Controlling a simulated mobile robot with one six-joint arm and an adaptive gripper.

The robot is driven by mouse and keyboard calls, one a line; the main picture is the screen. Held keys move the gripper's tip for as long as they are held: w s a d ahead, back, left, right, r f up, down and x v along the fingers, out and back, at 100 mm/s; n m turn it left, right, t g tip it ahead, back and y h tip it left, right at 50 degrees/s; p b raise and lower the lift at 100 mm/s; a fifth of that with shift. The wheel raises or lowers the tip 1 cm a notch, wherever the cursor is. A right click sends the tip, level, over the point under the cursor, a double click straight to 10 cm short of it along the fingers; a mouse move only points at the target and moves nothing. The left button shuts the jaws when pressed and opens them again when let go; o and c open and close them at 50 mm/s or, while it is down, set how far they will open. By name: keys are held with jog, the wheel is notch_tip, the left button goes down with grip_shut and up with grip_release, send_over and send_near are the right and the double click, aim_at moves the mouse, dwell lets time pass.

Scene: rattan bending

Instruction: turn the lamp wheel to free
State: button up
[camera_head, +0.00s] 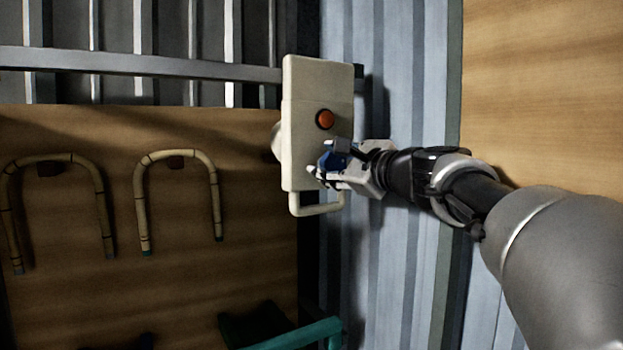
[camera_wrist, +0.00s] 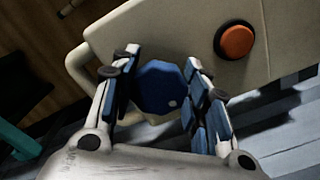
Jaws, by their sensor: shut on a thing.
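The button also shows in the wrist view (camera_wrist: 237,41). The lamp wheel is a blue many-sided knob (camera_wrist: 160,86) below the button, with a pale dot near its lower right edge. My gripper (camera_head: 335,163) reaches in from the right and is shut on the wheel. In the wrist view, its two blue-padded fingers (camera_wrist: 160,92) stand on either side of the wheel. The fingers hide part of the wheel in the head view.
A cream handle (camera_head: 318,209) sticks out under the box. Two bent rattan hoops (camera_head: 180,153) hang on the wooden panel at left. A teal bar (camera_head: 300,334) is at the bottom. A grey rail (camera_head: 140,64) runs behind the box. Corrugated wall lies right of it.

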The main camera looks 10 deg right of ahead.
jog(key=n+b, duration=0.1)
jog(key=n, duration=0.1)
jog(key=n+b, duration=0.4)
jog(key=shift+a+f+n, duration=0.1)
jog(key=shift+f+n, duration=0.2)
jog(key=shift+f, duration=0.05)
jog(key=n+b, duration=0.3)
jog(key=n, duration=0.3)
jog(key=shift+f+b, duration=0.15)
jog(key=shift+b, duration=0.25)
jog(key=o, duration=1.1)
jog(key=shift+s, duration=0.15)
jog(key=v, duration=1.2)
